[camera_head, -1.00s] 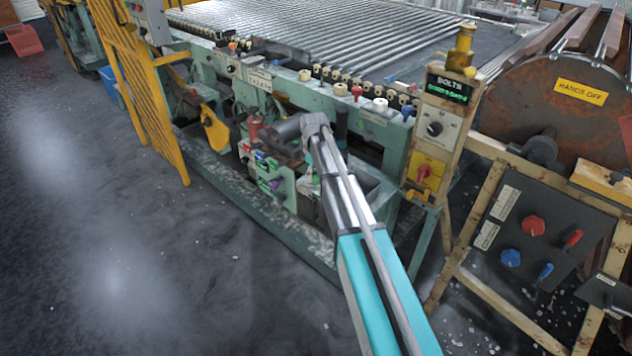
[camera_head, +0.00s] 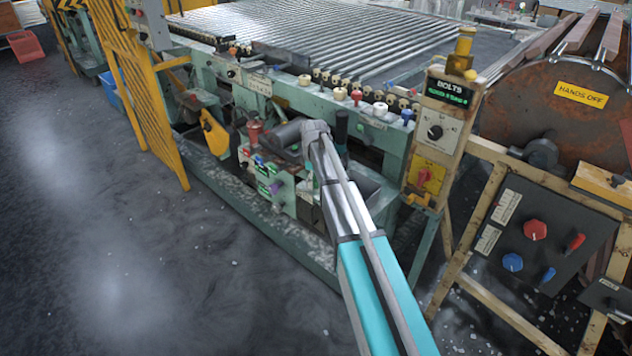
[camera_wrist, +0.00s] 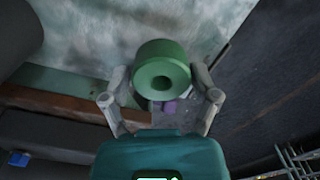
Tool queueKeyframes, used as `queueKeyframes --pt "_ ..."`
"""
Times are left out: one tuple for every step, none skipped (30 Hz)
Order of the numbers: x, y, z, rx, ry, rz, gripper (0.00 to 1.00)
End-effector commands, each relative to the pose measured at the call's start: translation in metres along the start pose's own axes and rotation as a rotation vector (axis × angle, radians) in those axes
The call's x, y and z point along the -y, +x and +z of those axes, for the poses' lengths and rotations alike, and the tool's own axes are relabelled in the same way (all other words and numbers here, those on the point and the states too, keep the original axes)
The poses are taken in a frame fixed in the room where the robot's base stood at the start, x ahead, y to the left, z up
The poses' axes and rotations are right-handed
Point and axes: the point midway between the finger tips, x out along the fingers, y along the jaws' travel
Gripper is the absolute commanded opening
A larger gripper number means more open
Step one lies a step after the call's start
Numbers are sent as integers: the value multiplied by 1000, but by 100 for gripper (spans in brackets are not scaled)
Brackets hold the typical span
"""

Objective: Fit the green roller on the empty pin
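The green roller (camera_wrist: 160,56) is a short thick cylinder with a round hole in the end that faces my wrist camera. It lies between the two fingers of my gripper (camera_wrist: 161,74), which close on its sides. Only the floor and machine parts show behind it. In the head view, my dark gripper (camera_head: 283,137) is over the low part of the pale green machine (camera_head: 300,110), beside small coloured fittings. I cannot make out the roller in the head view. I cannot pick out the empty pin in either view.
A yellow guard (camera_head: 145,100) stands at the left of the machine. A post with a yellow lamp and a BOLTS sign (camera_head: 449,90) stands at the right. A dark panel with red and blue knobs (camera_head: 548,230) is farther right. The floor (camera_head: 110,230) in front is open.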

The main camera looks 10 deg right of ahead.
Motion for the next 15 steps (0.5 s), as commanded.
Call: queueKeyframes --pt "0 0 0 0 0 0 55" --pt "0 0 0 0 0 0 50" --pt "0 0 0 0 0 0 42" --pt "0 0 0 0 0 0 37" --pt "0 0 0 0 0 0 31" --pt "0 0 0 0 0 0 24" --pt "0 0 0 0 0 0 19" --pt "0 0 0 0 0 0 19" --pt "0 0 0 0 0 0 19" --pt "0 0 0 0 0 0 19" --pt "0 0 0 0 0 0 18" --pt "0 0 0 0 0 0 18" --pt "0 0 0 0 0 0 18" --pt "0 0 0 0 0 0 18" --pt "0 0 0 0 0 0 18"
